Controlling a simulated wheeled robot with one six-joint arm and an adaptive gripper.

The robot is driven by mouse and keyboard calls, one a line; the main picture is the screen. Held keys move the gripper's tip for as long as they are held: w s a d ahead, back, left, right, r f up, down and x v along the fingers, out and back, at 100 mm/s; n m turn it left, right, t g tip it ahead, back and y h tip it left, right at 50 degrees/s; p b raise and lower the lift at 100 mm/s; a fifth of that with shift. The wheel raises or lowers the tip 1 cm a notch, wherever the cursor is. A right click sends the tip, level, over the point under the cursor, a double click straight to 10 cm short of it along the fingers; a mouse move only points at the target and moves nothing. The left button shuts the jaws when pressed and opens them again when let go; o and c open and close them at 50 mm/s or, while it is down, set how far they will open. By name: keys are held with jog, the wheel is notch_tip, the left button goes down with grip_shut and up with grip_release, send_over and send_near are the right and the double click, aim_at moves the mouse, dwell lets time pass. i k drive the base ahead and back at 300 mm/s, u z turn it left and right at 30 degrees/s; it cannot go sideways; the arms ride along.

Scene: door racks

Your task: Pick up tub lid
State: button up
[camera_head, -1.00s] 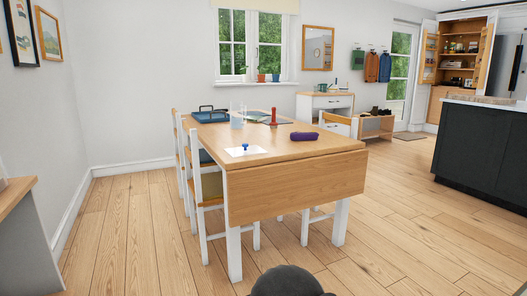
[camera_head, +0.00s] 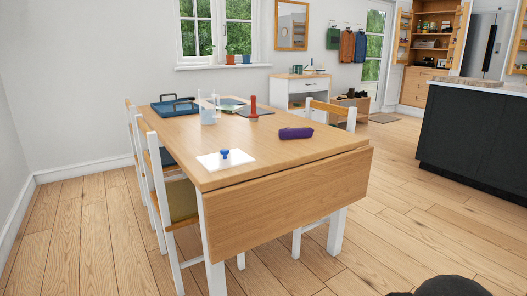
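A flat white square with a blue knob (camera_head: 225,157) lies on the near left part of the wooden table (camera_head: 270,160). It looks like the tub lid, but I cannot be sure at this size. A clear tub-like container (camera_head: 208,114) with thin upright items stands farther back on the table, apart from the white square. My gripper is not in view. Only a dark rounded part of my own body shows at the bottom right edge.
A purple case (camera_head: 295,133), a red upright object (camera_head: 253,106) and a blue tray (camera_head: 175,106) are on the table. Chairs (camera_head: 168,195) stand along its left side. A dark island (camera_head: 480,140) is at the right. The floor in front of the table is clear.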

aim_at(225, 159)
jog(key=z, duration=0.1)
jog(key=i, duration=0.9)
jog(key=u, duration=0.15)
